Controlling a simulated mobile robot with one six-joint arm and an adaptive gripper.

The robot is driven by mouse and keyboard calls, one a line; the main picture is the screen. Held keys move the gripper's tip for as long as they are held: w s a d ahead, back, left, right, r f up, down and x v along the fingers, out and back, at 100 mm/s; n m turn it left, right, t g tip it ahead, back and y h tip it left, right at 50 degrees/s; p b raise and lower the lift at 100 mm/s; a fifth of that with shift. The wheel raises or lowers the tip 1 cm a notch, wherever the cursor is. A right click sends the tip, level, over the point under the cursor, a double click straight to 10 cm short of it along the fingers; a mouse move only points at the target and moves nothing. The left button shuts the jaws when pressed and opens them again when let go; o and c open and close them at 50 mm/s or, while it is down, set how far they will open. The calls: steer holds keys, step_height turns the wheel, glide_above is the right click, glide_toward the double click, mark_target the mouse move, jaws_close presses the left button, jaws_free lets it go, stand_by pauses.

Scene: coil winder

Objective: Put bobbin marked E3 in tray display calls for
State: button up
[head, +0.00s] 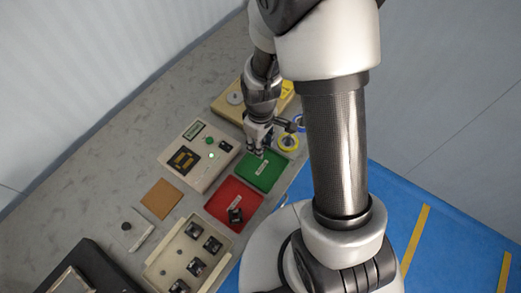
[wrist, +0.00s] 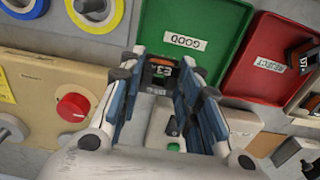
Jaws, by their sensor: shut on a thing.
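My gripper (wrist: 160,68) is shut on a dark bobbin (wrist: 161,71) whose white label reads E3. In the head view my gripper (head: 257,153) is over the far left part of the green tray (head: 270,176); the bobbin cannot be made out there. The green tray, labelled GOOD in the wrist view (wrist: 225,18), is empty as far as I see. The red tray (head: 222,200), labelled REJECT in the wrist view (wrist: 245,86), holds another dark bobbin (wrist: 303,56). The tester's display (head: 195,131) is greenish; its text is too small to read.
A cream tray (head: 153,275) with several dark bobbins stands at the front. The beige tester (head: 180,160) is left of the green tray. Yellow and blue spools (head: 288,142) lie right of my gripper. A brown pad (head: 161,199) lies on the grey bench.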

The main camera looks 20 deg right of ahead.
steer(key=shift+f+b, duration=0.55)
steer(key=shift+f, duration=1.35)
steer(key=shift+f, duration=0.15)
steer(key=o, duration=1.1)
